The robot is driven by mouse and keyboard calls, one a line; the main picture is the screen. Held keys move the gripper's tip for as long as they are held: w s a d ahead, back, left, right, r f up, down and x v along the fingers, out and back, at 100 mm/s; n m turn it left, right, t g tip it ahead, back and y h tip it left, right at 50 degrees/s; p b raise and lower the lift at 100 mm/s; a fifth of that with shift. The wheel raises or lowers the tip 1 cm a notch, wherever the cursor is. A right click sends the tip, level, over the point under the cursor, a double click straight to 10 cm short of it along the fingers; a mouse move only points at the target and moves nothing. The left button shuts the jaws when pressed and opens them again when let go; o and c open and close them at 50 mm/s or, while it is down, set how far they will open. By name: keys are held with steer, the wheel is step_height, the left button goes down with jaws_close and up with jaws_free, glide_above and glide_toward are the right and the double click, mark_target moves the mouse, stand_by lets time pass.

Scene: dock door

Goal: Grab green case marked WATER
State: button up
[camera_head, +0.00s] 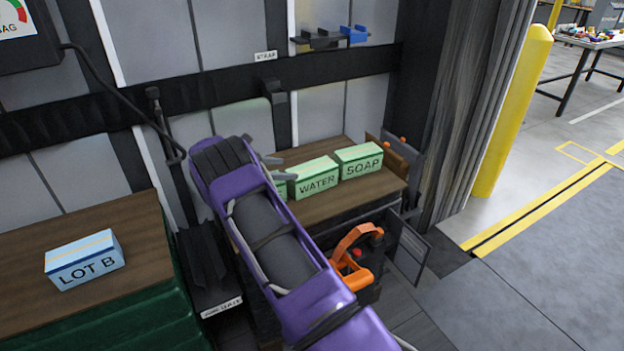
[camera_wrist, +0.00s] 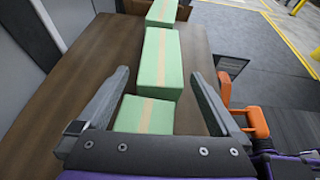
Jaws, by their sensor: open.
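The green case marked WATER (camera_head: 315,180) stands in the middle of a row of green cases on a brown wooden top (camera_head: 232,216). In the wrist view it appears to be the middle case (camera_wrist: 158,62), with a tan stripe along its top. My gripper (camera_head: 279,168) is open and empty at the left end of the row. Its fingertips (camera_wrist: 160,76) point along the row, and the nearest green case (camera_wrist: 143,116) shows between the fingers. That case is mostly hidden behind my arm in the head view, and its label cannot be read.
A green case marked SOAP (camera_head: 360,161) stands right of WATER, a small gap apart. An orange handle (camera_head: 345,276) rises in front of the wooden top. A blue box marked LOT B (camera_head: 84,262) sits on another wooden top at left. A yellow post (camera_head: 512,110) stands right.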

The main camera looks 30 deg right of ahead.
mark_target(303, 171)
steer(key=shift+f+x, duration=0.2)
steer(key=shift+x, duration=2.6)
steer(key=shift+s+a, duration=0.15)
steer(key=shift+c, duration=0.2)
jaws_close()
steer(key=shift+r, duration=0.25)
